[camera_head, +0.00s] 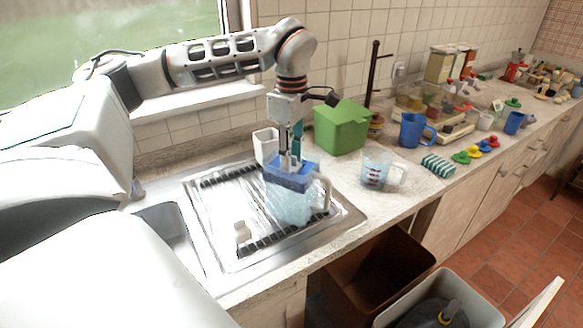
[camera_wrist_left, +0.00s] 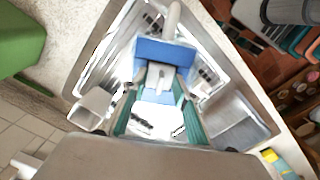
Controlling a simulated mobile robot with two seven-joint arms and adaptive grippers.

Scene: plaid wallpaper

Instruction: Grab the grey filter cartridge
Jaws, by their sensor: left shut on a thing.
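My left gripper (camera_head: 289,160) comes down from above onto a clear pitcher (camera_head: 288,207) with a blue top part (camera_head: 289,177). In the left wrist view its teal-padded fingers (camera_wrist_left: 158,88) reach into the blue frame (camera_wrist_left: 165,52) and are shut on the pale grey filter cartridge (camera_wrist_left: 159,75). The cartridge is still within the blue frame, and its lower part is hidden. In the head view the fingers and the blue rim cover it. The pitcher stands upright on the drainboard, its pale handle (camera_head: 325,189) to the right. My right gripper is not in view.
A small pale object (camera_head: 242,231) stands on the metal drainboard (camera_head: 215,215). A white container (camera_head: 265,146) and green box (camera_head: 341,126) stand behind. A measuring cup (camera_head: 376,169) and blue mug (camera_head: 412,130) are to the right. Open bins (camera_head: 375,275) sit below the counter edge.

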